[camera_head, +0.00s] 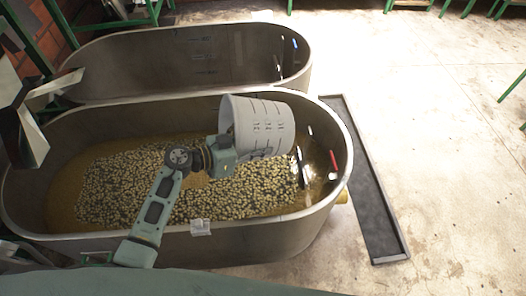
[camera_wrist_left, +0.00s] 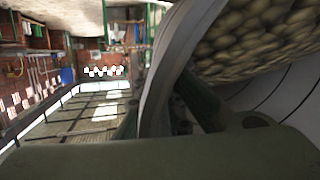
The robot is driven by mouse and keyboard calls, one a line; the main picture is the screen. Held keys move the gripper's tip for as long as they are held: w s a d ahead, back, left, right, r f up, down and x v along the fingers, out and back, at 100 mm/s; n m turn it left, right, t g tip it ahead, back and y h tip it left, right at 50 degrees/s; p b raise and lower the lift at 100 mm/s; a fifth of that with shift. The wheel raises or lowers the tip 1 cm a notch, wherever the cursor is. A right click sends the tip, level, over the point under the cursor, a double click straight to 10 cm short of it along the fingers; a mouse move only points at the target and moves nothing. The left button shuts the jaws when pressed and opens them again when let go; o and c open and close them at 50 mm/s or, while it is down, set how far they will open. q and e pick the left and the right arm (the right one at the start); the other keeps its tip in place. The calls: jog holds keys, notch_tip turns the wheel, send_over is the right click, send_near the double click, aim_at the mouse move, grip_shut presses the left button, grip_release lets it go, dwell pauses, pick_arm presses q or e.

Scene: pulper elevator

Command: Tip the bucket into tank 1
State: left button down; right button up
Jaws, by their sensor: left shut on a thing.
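A pale grey bucket (camera_head: 264,126) hangs tilted on its side above the near oval tank (camera_head: 290,232), over the right half of its opening. My left gripper (camera_head: 222,155) is shut on the bucket at its left side. In the left wrist view the bucket's curved rim (camera_wrist_left: 160,75) is close, with round tan beans (camera_wrist_left: 260,32) showing beyond it. The near tank holds brownish water with many floating beans (camera_head: 120,185). No tank number is legible. My right gripper is not in view.
A dark shallow channel (camera_head: 365,185) runs along the floor to the right. Beyond it, the concrete floor is open. Green-legged stands (camera_head: 465,8) are at the far edge.

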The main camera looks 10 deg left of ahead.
pick_arm(q)
jog(key=shift+s+a+f+n+t+h+b, duration=0.1)
jog(key=shift+s+a+f+t+h+b, duration=0.3)
jog(key=shift+b, duration=1.15)
jog(key=shift+s+a+r+n+t+h+b, duration=0.15)
jog(key=shift+a+t+h+b, duration=0.3)
jog(key=shift+a+h+b, duration=0.75)
jog(key=shift+s+a+f+n+t+h+b, duration=0.1)
jog(key=shift+s+a+f+t+h+b, duration=0.3)
jog(key=shift+b, duration=1.45)
jog(key=a+b, duration=0.1)
jog(key=s+a+t+h+b, duration=0.1)
jog(key=b, duration=0.1)
jog(key=a+r+h+b, duration=0.1)
jog(key=shift+s+a+n+t, duration=0.15)
jog(key=shift+s+n+t, duration=0.1)
jog(key=shift+s+t, duration=0.1)
jog(key=shift+s+a+r+t+h+b, duration=0.25)
jog(key=shift+a+r+t+h+b, duration=0.15)
jog(key=shift+a+t+h+b, duration=0.45)
jog(key=shift+d+g, duration=0.1)
jog(key=shift+g, duration=0.15)
